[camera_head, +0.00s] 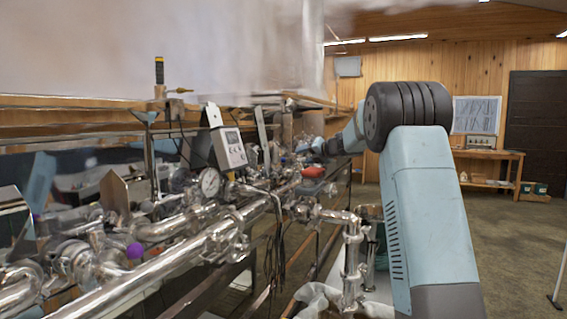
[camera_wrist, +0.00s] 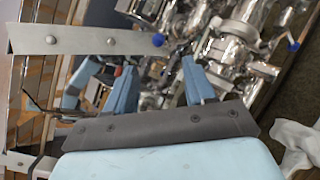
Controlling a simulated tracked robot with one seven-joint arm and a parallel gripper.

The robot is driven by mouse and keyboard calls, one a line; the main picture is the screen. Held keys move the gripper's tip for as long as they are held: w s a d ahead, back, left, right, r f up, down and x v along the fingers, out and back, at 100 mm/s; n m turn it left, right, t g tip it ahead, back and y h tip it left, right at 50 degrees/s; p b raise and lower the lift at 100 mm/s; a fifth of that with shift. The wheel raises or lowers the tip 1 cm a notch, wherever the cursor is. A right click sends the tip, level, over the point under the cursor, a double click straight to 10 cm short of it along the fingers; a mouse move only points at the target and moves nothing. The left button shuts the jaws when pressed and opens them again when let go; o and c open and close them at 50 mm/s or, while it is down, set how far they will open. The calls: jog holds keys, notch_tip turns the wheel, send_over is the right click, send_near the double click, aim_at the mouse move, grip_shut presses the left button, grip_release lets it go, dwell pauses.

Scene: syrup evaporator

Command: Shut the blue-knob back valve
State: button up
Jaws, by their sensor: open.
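In the wrist view, my gripper (camera_wrist: 160,72) is open, with its two light-blue fingers spread and nothing held between them. A round blue knob (camera_wrist: 158,40) shows beyond the gap between the fingertips, apart from them, against shiny metal pipework. A second blue knob or handle (camera_wrist: 293,45) sits on the pipework at the upper right. I cannot tell from this view which one is the back valve. In the head view my arm reaches toward the far end of the pipes, and my fingers are too small and hidden to make out there.
In the head view, a pipe run (camera_head: 190,253) carries a purple knob (camera_head: 135,251), a pressure gauge (camera_head: 210,183), a grey meter box (camera_head: 229,148) and a red part (camera_head: 313,171). A wooden table (camera_head: 490,155) stands at the back.

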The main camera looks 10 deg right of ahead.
aim_at(284, 161)
jog(key=x, duration=1.3)
jog(key=shift+w+a+f, duration=0.1)
jog(key=shift+w+a, duration=0.1)
jog(key=shift+w, duration=0.1)
jog(key=shift+c, duration=0.3)
grip_shut()
